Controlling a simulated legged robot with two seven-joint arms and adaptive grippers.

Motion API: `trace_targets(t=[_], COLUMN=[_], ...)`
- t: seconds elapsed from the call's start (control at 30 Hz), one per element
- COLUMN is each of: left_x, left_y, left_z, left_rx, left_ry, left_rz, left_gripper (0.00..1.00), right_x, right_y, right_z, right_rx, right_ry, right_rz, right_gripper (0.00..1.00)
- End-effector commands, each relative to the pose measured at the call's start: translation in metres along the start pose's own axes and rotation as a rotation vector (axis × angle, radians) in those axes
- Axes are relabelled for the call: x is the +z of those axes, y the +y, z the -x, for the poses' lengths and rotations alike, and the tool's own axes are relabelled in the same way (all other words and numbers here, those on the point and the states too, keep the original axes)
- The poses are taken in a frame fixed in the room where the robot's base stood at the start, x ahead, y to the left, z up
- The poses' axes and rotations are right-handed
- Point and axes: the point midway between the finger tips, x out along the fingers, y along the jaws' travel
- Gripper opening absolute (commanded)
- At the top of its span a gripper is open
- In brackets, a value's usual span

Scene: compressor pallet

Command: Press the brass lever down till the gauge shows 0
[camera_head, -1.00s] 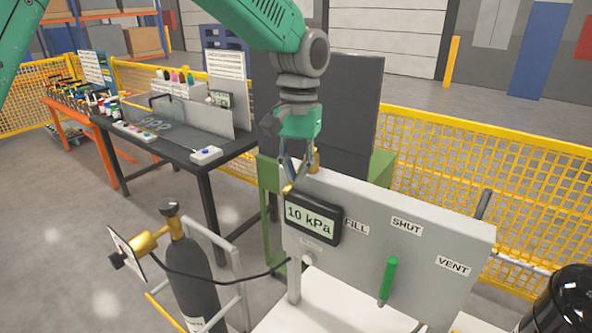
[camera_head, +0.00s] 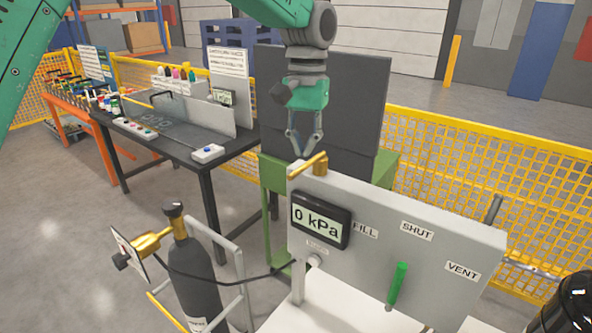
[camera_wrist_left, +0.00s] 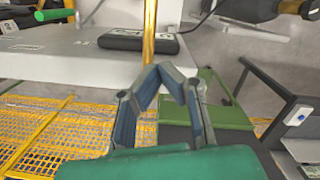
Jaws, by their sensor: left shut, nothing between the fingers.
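The brass lever (camera_head: 306,165) sits on the top left corner of the grey panel (camera_head: 452,243), with its free end towards the left. It also shows as an upright brass bar in the left wrist view (camera_wrist_left: 150,32). The gauge (camera_head: 320,219) on the panel front reads 0 kPa. My left gripper (camera_head: 304,154) is shut and empty, with its fingertips just above the lever; I cannot tell whether they touch it. In the wrist view its fingertips (camera_wrist_left: 163,68) meet beside the lever. My right gripper is not in view.
A green handle (camera_head: 397,286) hangs below the SHUT label, between FILL and VENT. A dark gas cylinder (camera_head: 193,265) with a brass fitting (camera_head: 150,243) stands left of the panel, joined by a hose. A dark board (camera_head: 345,120) on a green stand is behind.

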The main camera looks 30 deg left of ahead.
Motion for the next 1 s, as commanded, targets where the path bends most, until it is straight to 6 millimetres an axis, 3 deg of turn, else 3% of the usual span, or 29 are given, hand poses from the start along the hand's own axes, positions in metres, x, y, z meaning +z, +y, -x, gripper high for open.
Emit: trace_targets(t=[0.2,0.4,1.0], left_x=[-0.005,-0.007,-0.006], left_y=[-0.007,-0.014,-0.011], left_z=[0.048,0.076,0.085], left_rx=[0.000,0.002,-0.003], left_ry=[0.003,0.000,-0.002], left_rz=[0.002,0.004,0.003], left_gripper=[0.00,0.00,0.00], right_x=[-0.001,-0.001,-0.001], right_y=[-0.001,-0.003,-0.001], right_z=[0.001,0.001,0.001], right_rx=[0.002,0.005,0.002], right_ry=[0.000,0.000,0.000], right_rz=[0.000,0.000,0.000], right_gripper=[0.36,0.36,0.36])
